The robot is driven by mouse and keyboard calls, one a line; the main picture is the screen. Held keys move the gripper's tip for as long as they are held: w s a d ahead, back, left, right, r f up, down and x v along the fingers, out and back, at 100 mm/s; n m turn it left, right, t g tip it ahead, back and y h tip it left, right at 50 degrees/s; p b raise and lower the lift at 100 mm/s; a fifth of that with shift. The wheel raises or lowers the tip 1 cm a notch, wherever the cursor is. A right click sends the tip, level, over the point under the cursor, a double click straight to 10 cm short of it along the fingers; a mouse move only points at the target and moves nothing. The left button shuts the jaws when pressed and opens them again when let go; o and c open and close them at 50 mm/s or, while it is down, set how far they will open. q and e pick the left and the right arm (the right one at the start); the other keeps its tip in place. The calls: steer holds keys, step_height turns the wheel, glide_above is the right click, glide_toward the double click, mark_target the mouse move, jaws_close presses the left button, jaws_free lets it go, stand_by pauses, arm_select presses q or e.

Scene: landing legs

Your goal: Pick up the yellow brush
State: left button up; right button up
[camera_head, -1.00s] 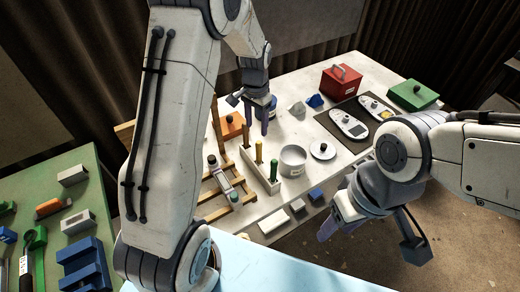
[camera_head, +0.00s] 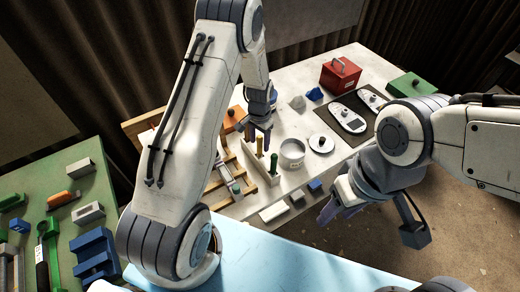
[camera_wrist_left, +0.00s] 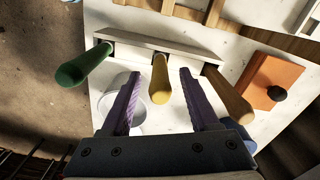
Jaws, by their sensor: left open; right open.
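The yellow brush (camera_wrist_left: 160,80) stands in a white holder (camera_wrist_left: 150,43), with its handle toward the left wrist camera. A green-handled one (camera_wrist_left: 85,65) and a bare-wood-handled one (camera_wrist_left: 228,97) stand either side of it in the holder. My left gripper (camera_wrist_left: 160,88) is open, its two purple fingers on either side of the yellow handle with visible gaps. In the head view the yellow handle (camera_head: 259,145) shows just below the left gripper (camera_head: 258,133). My right gripper (camera_head: 331,209) is open and empty, off the table's front edge.
A metal pot (camera_head: 291,154) and a round white lid (camera_head: 321,143) are right of the holder. An orange block (camera_head: 234,119) sits behind it and a wooden rack is to the left. A red box (camera_head: 340,74) stands at the back.

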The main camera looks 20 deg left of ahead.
arm_select(q)
jaws_close()
